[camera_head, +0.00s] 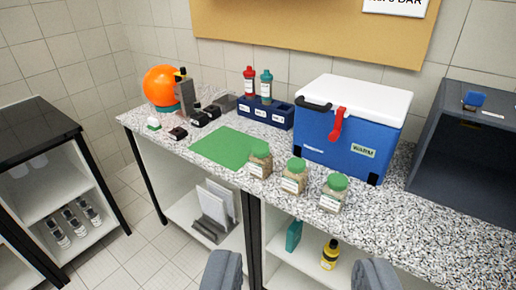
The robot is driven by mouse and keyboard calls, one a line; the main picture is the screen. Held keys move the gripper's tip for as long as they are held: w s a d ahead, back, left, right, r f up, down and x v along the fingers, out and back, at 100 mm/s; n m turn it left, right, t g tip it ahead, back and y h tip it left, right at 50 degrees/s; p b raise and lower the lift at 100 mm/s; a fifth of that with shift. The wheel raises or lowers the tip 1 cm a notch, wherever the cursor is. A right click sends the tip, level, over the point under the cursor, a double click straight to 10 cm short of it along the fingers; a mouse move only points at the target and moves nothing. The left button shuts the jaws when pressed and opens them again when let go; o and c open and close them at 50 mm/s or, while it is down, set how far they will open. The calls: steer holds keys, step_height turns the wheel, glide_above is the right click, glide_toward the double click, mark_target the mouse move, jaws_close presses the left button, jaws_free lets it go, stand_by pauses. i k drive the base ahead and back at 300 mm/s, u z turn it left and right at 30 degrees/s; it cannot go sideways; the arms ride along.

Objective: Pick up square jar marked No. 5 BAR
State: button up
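Three square jars with green lids and pale labels stand in a slanting row along the front edge of the speckled counter: a left jar (260,162), a middle jar (293,180) and a right jar (333,198). Their contents look tan in the left and middle jars and greyer in the right one. The label print is too small to read, so I cannot tell which is No. 5 BAR. My gripper (298,272) shows at the bottom edge with two grey fingers wide apart and nothing between them. It appears nearer the camera than the jars, apart from them.
A blue cool box (350,145) with white lid and "WARM" label stands behind the jars. A green mat (228,148) lies left. A blue rack (265,113) holds red and teal bottles. A dark open box (465,145) stands right. A yellow bottle (330,254) is on the shelf below.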

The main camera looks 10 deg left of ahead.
mark_target(260, 160)
steer(key=u, duration=1.45)
steer(key=i, duration=2.2)
steer(key=z, duration=1.4)
